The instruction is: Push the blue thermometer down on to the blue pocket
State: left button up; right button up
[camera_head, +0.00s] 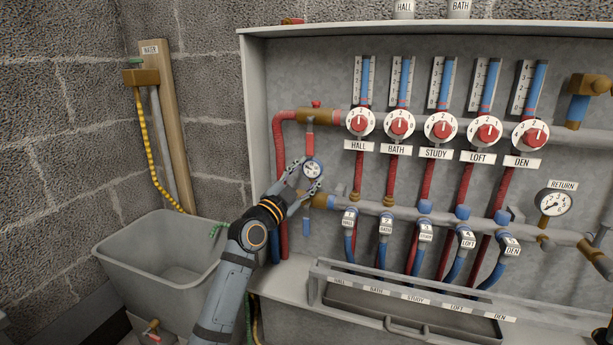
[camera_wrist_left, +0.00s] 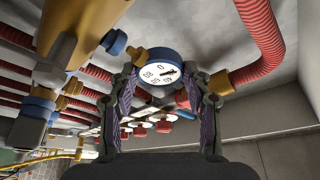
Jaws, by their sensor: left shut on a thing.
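The blue thermometer (camera_head: 312,169) has a round white dial with a blue rim. In the left wrist view its dial (camera_wrist_left: 158,72) faces the camera between the two fingertips. My left gripper (camera_head: 303,181) is shut on it, at the left end of the lower manifold. A brass fitting (camera_head: 320,201) with blue beside it sits just below the dial. In the left wrist view a blue ring (camera_wrist_left: 114,42) shows on the brass piece left of the dial. My right gripper is not in view.
Red pipe (camera_head: 279,150) runs close left of the gripper. The grey manifold (camera_head: 385,208) with several blue-capped valves extends right. A clear-fronted tray (camera_head: 410,294) lies below. A grey sink (camera_head: 160,260) stands left. The RETURN gauge (camera_head: 553,203) is far right.

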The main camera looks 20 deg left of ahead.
pick_arm(q)
jog(key=shift+f+b, duration=0.95)
jog(key=shift+b, duration=1)
dwell(4.3)
jog(key=o, duration=1.2)
jog(key=shift+s, duration=0.1)
jog(key=v, duration=1.2)
jog(key=shift+d, duration=0.1)
